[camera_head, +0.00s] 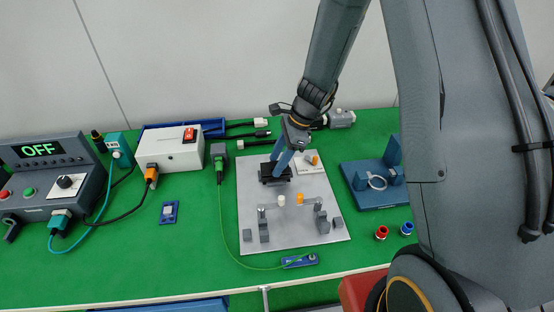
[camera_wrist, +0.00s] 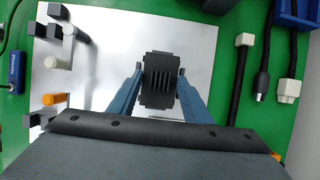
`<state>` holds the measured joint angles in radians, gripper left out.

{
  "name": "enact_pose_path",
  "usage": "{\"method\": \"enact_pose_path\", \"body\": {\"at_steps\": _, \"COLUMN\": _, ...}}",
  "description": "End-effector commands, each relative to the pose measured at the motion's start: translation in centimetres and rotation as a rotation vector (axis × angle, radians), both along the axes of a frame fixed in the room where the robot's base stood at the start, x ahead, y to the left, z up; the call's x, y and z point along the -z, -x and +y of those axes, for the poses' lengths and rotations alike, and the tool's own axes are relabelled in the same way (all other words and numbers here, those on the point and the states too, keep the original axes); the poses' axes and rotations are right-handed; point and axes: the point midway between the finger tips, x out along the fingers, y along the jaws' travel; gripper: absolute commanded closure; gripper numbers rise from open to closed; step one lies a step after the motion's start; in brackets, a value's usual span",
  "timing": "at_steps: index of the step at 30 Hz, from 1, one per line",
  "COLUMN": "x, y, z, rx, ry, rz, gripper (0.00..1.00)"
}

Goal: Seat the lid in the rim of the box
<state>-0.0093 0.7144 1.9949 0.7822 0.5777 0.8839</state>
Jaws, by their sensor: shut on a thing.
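A dark ribbed piece (camera_wrist: 162,79), which looks like the lid, sits between the two blue fingers of my gripper (camera_head: 280,164) in the wrist view. My gripper is shut on it. In the head view a black block (camera_head: 268,181) shows at the fingertips, over the upper left part of a silver plate (camera_head: 255,208). This black block seems to include the box, but lid and box are the same dark colour and I cannot tell them apart. The contact between lid and rim is hidden, so I cannot tell whether the lid is seated.
Grey brackets with a white knob (camera_head: 281,200) and an orange knob (camera_head: 300,199) stand on the plate's front half. A blue fixture (camera_head: 375,194) stands to the right. A white switch box (camera_head: 172,153) and black cables lie behind. Open green table lies left of the plate.

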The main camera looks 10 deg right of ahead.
Motion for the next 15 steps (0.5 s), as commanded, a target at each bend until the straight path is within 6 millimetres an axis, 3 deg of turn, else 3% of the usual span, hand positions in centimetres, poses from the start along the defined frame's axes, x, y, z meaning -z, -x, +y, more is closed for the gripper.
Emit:
{"method": "enact_pose_path", "body": {"at_steps": 7, "x": 0.64, "y": -0.01, "z": 0.00, "rx": 0.000, "ry": 0.000, "rz": 0.000, "gripper": 0.77}}
{"method": "enact_pose_path", "body": {"at_steps": 8, "x": 0.64, "y": -0.01, "z": 0.00, "rx": 0.000, "ry": 0.000, "rz": 0.000, "gripper": 0.54}}
{"method": "enact_pose_path", "body": {"at_steps": 9, "x": 0.59, "y": -0.01, "z": 0.00, "rx": 0.000, "ry": 0.000, "rz": 0.000, "gripper": 0.47}}
{"method": "enact_pose_path", "body": {"at_steps": 12, "x": 0.57, "y": -0.01, "z": 0.00, "rx": 0.000, "ry": 0.000, "rz": 0.000, "gripper": 0.34}}
{"method": "enact_pose_path", "body": {"at_steps": 15, "x": 0.56, "y": -0.01, "z": 0.01, "rx": 0.000, "ry": 0.000, "rz": 0.000, "gripper": 0.34}}
